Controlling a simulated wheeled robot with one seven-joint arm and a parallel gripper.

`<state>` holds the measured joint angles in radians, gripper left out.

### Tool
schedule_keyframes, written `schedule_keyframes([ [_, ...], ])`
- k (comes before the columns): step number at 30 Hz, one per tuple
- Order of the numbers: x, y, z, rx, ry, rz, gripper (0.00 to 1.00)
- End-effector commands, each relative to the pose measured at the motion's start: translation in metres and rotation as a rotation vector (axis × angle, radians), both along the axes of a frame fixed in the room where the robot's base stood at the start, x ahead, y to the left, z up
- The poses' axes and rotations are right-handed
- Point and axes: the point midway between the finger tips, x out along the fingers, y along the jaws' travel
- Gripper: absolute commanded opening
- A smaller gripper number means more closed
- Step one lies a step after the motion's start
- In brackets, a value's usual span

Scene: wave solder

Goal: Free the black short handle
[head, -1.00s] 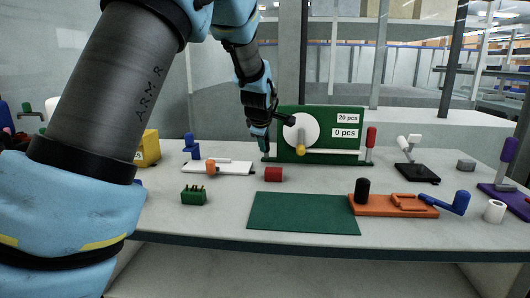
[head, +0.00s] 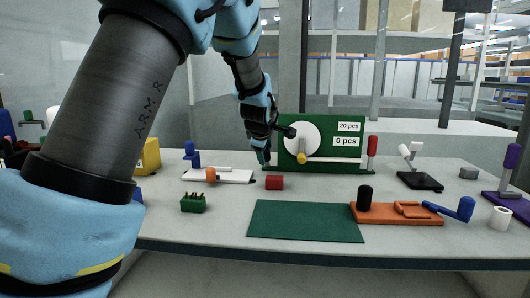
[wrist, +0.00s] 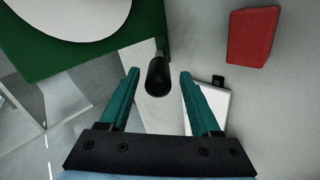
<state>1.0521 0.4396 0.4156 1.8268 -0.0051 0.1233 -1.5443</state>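A short black handle (wrist: 158,76) shows in the wrist view as a dark rounded cylinder on a thin stub, beside the lower edge of the green board (wrist: 110,45). My gripper (wrist: 158,75) is open, with one teal finger on each side of the handle and visible gaps between. In the head view my gripper (head: 263,157) points down at the left end of the green board (head: 345,151), and this handle cannot be made out there. Another black upright cylinder (head: 364,198) stands on an orange base (head: 385,215) at the right.
A red block (head: 275,183) and a white plate (head: 235,177) lie close to my gripper. A green mat (head: 305,222) lies in front. A green connector (head: 193,204) sits at left.

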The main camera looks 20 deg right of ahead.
Motion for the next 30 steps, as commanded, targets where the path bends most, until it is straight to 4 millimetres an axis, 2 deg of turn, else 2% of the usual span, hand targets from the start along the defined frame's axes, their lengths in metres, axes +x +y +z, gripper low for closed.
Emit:
schedule_keyframes([
  [11,-0.005,0.002,0.007,-0.001,-0.001,-0.002,0.66],
  [22,-0.046,0.022,0.052,-0.002,-0.002,-0.006,0.66],
  [30,-0.064,0.033,0.071,0.000,0.000,-0.003,0.66],
])
